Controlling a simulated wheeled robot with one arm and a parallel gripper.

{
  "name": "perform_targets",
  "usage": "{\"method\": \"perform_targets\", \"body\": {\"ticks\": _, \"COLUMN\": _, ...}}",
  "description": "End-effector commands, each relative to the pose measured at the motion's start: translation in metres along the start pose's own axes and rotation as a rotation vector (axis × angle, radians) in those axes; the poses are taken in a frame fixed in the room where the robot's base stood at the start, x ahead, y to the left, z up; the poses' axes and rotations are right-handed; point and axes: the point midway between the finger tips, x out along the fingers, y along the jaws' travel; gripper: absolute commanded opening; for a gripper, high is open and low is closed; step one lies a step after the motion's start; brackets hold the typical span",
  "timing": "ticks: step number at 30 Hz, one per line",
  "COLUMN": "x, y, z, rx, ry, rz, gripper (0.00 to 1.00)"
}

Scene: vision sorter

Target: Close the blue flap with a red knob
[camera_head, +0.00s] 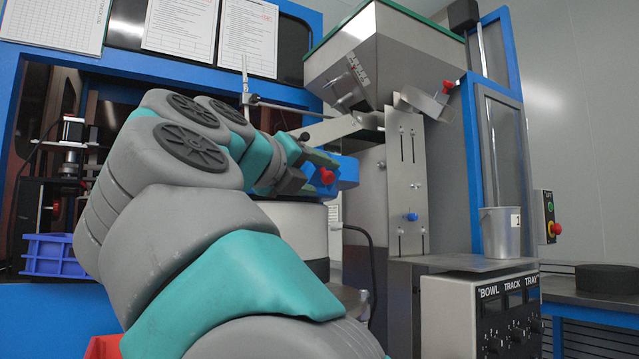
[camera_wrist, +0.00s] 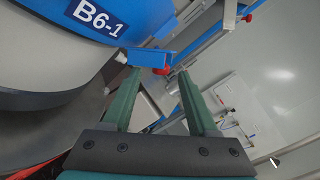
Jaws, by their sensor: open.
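The blue flap (camera_head: 347,173) with its red knob (camera_head: 327,176) shows in the head view beyond the end of my arm, beside the round bowl unit. In the wrist view the blue flap (camera_wrist: 148,58) lies just ahead of the fingertips, with its red knob (camera_wrist: 163,71) at its right end. My gripper (camera_wrist: 159,74) is open and empty, its two green fingers pointing at the flap and the knob roughly between the tips. I cannot tell whether the fingers touch it. My arm partly hides the flap's surroundings in the head view.
A steel hopper (camera_head: 385,62) stands above, with a metal chute bearing another red knob (camera_head: 447,86). A steel upright plate (camera_head: 407,185) is right of the flap. A metal bucket (camera_head: 500,233) and control box (camera_head: 480,310) are further right. A blue crate (camera_head: 52,256) is at left.

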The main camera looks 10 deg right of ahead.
Motion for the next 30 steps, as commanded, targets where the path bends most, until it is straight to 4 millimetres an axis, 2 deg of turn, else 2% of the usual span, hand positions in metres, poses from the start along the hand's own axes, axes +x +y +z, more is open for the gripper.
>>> {"method": "perform_targets", "body": {"ticks": 15, "x": 0.068, "y": -0.002, "z": 0.000, "rx": 0.003, "ry": -0.001, "rz": -0.002, "gripper": 0.59}}
{"method": "perform_targets", "body": {"ticks": 24, "x": 0.074, "y": -0.001, "z": 0.000, "rx": 0.001, "ry": -0.002, "rz": -0.002, "gripper": 0.59}}
{"method": "perform_targets", "body": {"ticks": 25, "x": 0.074, "y": -0.001, "z": 0.000, "rx": 0.001, "ry": -0.002, "rz": -0.002, "gripper": 0.58}}
{"method": "perform_targets", "body": {"ticks": 30, "x": 0.074, "y": -0.001, "z": 0.000, "rx": 0.001, "ry": -0.002, "rz": -0.002, "gripper": 0.39}}
